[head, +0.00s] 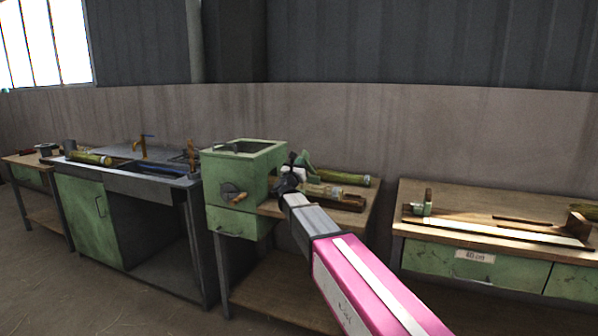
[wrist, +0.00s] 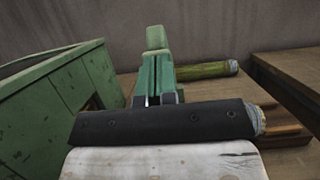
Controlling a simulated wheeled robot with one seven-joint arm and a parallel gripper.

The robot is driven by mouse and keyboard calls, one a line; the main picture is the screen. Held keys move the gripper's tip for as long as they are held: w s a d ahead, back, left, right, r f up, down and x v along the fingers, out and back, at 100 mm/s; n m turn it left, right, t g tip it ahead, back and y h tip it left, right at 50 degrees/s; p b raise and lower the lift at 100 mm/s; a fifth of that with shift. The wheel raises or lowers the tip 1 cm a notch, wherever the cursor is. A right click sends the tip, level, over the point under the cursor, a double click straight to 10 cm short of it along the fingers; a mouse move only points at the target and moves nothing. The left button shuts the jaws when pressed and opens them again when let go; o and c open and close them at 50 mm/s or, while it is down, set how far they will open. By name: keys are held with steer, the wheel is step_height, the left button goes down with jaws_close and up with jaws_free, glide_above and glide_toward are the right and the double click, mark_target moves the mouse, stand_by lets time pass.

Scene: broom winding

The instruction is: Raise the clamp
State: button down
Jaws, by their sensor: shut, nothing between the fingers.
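The clamp looks like a green upright lever; in the wrist view its green arm (wrist: 156,68) rises just beyond my fingers. In the head view the clamp (head: 304,162) stands right of the green machine box, partly behind my gripper. My gripper (head: 291,178) is at the end of my arm, close to the clamp. In the wrist view my gripper (wrist: 157,98) is shut and empty, its fingertips at the foot of the green lever. I cannot tell whether they touch it. The lever's lower part is hidden by my gripper.
The green machine box (head: 238,165) with a crank stands close left. A green-yellow bundle (head: 343,177) lies behind the clamp on the wooden bench. A second bench (head: 480,215) stands right, past a gap. A sink unit (head: 130,180) stands left.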

mark_target(304, 151)
steer(key=shift+w+d+r+g, duration=0.15)
steer(key=shift+w+r+g, duration=0.3)
steer(key=shift+r, duration=0.35)
steer(key=shift+w+d+r+g, duration=0.15)
steer(key=shift+w+r+g, duration=0.1)
steer(key=shift+w+r, duration=0.4)
steer(key=shift+w+d+r+g+y, duration=0.25)
steer(key=shift+w+r+g, duration=0.1)
steer(key=shift+r, duration=0.2)
steer(key=shift+w+d+r+g+y, duration=0.1)
steer(key=shift+w+r+g+y, duration=0.2)
steer(key=shift+r, duration=0.2)
steer(key=shift+w+d+r, duration=0.2)
steer(key=shift+w+r, duration=0.4)
steer(key=shift+w, duration=0.15)
steer(key=r+x, duration=0.3)
steer(key=x, duration=1.1)
steer(key=shift+w+d+r, duration=0.1)
steer(key=shift+d, duration=0.05)
